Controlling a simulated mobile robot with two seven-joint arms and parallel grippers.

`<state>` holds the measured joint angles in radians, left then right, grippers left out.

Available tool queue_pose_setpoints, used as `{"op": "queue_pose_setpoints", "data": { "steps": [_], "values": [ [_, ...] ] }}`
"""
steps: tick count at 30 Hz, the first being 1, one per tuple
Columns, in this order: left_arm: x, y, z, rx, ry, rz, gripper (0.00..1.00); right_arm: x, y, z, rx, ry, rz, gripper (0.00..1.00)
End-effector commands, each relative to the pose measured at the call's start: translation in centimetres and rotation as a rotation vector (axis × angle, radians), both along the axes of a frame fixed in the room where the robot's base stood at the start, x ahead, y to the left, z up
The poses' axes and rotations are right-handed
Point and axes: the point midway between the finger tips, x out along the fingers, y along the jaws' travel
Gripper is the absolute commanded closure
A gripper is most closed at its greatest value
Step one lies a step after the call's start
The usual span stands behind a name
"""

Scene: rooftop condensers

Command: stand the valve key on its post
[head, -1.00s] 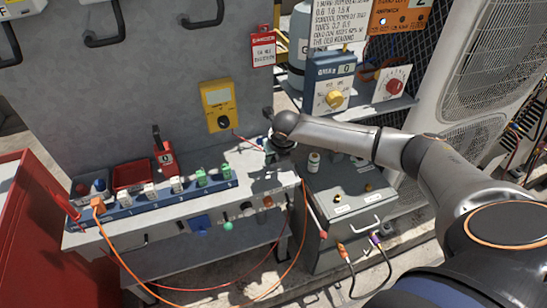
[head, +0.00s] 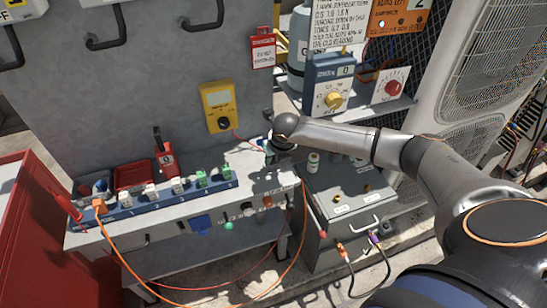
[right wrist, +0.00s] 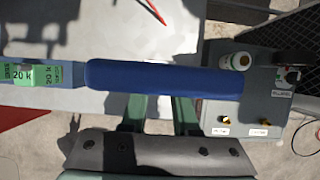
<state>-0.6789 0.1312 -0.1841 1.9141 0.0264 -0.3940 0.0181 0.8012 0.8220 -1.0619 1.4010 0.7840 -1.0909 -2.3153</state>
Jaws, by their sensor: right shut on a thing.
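A thick blue bar (right wrist: 165,78), which looks like the valve key's handle, lies across the right wrist view. My right gripper (right wrist: 158,112) is shut on it, with its greenish fingers reaching up to the bar from below. In the head view my right gripper (head: 280,148) is above the right end of the grey bench, and the key is mostly hidden by the hand and arm. The key's lower end is not visible. I cannot tell which fitting is the post; brass fittings (head: 366,187) stand on the grey box. My left gripper is not in view.
A blue strip (head: 130,206) with green and white modules lies on the bench (head: 215,195). A yellow meter (head: 219,105) hangs on the panel behind. A white bottle (head: 313,161) stands on the grey box (head: 345,220). Orange and red cables hang in front.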

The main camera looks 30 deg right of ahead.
Motion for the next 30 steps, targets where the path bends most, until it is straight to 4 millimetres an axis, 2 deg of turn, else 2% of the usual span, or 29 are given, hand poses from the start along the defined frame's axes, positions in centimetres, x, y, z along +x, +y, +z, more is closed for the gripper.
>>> {"op": "queue_pose_setpoints", "data": {
  "steps": [30],
  "values": [
    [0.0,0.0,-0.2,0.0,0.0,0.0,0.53,0.0,0.0,-1.2,0.001,0.0,0.0,1.0]
  ]
}}
